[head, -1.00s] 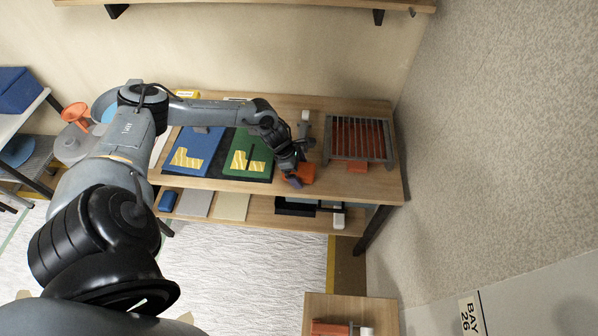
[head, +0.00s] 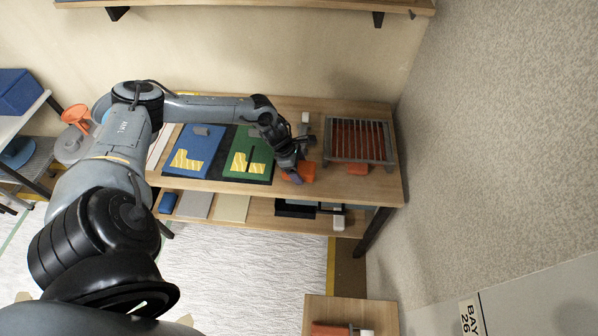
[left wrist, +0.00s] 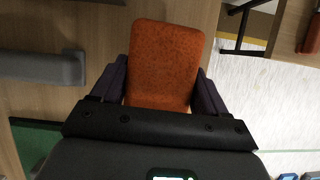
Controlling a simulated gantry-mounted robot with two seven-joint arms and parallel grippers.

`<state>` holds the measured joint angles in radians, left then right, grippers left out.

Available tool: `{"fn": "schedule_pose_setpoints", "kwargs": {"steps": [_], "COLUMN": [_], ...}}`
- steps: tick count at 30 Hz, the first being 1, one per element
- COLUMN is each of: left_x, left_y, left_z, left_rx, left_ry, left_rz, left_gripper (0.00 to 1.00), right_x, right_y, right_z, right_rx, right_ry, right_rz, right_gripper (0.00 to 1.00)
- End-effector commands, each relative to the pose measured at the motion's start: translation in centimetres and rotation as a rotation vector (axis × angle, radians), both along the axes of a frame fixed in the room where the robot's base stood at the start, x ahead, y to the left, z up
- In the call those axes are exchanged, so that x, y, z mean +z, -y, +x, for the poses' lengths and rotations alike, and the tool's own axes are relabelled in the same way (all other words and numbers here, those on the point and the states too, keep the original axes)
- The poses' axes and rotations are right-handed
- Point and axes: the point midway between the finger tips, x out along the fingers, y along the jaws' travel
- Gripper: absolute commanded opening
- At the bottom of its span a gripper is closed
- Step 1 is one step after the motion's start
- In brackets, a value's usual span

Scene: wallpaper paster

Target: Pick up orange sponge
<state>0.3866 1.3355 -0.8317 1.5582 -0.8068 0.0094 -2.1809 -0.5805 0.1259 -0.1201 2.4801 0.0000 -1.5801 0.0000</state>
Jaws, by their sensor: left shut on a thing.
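The orange sponge (left wrist: 163,62) lies between the two fingers of my left gripper (left wrist: 162,92) in the left wrist view, with a finger against each side. In the head view my left gripper (head: 290,176) is at the table's front edge, right of the green board, with the sponge (head: 306,170) showing at its right side. The gripper is shut on the sponge. Whether the sponge touches the table cannot be told. My right gripper is not in view.
A blue board (head: 208,142) and a green board (head: 240,144) with yellow patterned pieces lie left of the gripper. A grey rack (head: 357,157) over a reddish surface stands at right, with a small orange-red piece (head: 357,169) at its front. A lower shelf (head: 262,214) runs below.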

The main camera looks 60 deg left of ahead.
Motion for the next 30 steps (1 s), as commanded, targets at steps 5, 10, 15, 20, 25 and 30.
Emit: {"fn": "schedule_pose_setpoints", "kwargs": {"steps": [5,10,15,20,25,30], "left_x": [3.0,5.2,7.0,8.2,8.8,9.0], "left_y": [1.7,4.8,7.4,9.1,10.0,10.2], "left_z": [1.0,2.7,4.2,5.0,5.5,5.6], "left_rx": [-0.004,-0.005,-0.004,-0.002,-0.001,0.000], "left_ry": [0.007,0.008,0.006,0.004,0.002,0.001], "left_rz": [-0.004,-0.003,-0.003,-0.002,-0.001,0.001], "left_gripper": [0.45,0.45,0.45,0.45,0.45,0.45], "right_x": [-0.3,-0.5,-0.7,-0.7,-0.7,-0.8], "right_y": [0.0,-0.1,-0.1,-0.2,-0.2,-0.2], "right_z": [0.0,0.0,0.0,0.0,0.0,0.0], "right_rx": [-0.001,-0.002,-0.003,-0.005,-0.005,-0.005], "right_ry": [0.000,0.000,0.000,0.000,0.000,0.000], "right_rz": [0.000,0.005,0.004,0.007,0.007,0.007], "right_gripper": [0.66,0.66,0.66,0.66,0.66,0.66]}}
